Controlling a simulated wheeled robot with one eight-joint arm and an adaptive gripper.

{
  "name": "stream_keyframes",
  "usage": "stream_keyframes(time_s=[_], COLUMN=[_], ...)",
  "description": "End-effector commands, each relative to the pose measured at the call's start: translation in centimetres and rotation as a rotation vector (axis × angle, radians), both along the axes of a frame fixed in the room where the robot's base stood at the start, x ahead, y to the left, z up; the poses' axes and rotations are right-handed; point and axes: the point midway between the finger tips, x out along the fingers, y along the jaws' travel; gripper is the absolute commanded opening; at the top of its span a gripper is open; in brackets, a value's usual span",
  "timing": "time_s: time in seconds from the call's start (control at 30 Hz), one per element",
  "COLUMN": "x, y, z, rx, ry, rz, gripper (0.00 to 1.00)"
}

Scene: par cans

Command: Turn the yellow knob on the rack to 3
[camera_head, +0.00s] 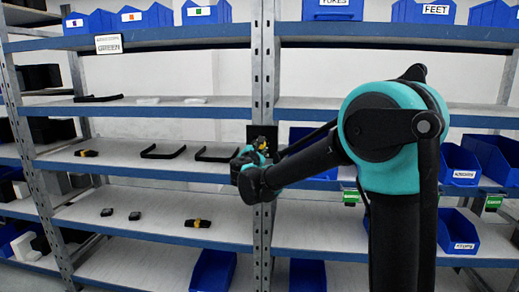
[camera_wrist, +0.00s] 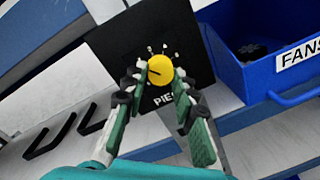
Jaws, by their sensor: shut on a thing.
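The yellow knob (camera_wrist: 160,69) sits on a black panel (camera_wrist: 122,42) with small pale marks around it and the letters "PIE" partly showing below. A dark pointer line on the knob points roughly left; the numbers are too small to read. My gripper (camera_wrist: 161,76) is shut on the knob, one green-and-black finger at each side. In the head view my gripper (camera_head: 256,155) is at the rack's middle upright, and the black panel (camera_head: 262,130) shows just above it. The knob is mostly hidden there.
A blue bin labelled FANS (camera_wrist: 262,60) is close to the panel's right. Black U-shaped handles (camera_head: 163,152) lie on the shelf to the left. The metal upright (camera_head: 262,60) stands behind my gripper. Blue bins (camera_head: 460,165) stand on shelves to the right.

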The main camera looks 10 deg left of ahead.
Motion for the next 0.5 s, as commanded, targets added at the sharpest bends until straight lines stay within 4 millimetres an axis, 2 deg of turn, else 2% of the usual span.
stream_keyframes(time_s=[0.27,0.5], x=[-0.03,-0.05], y=[0.00,-0.02], z=[0.01,0.06], rx=[0.074,0.243], ry=[-0.002,-0.008], rz=[0.000,-0.001], gripper=[0.00,0.00])
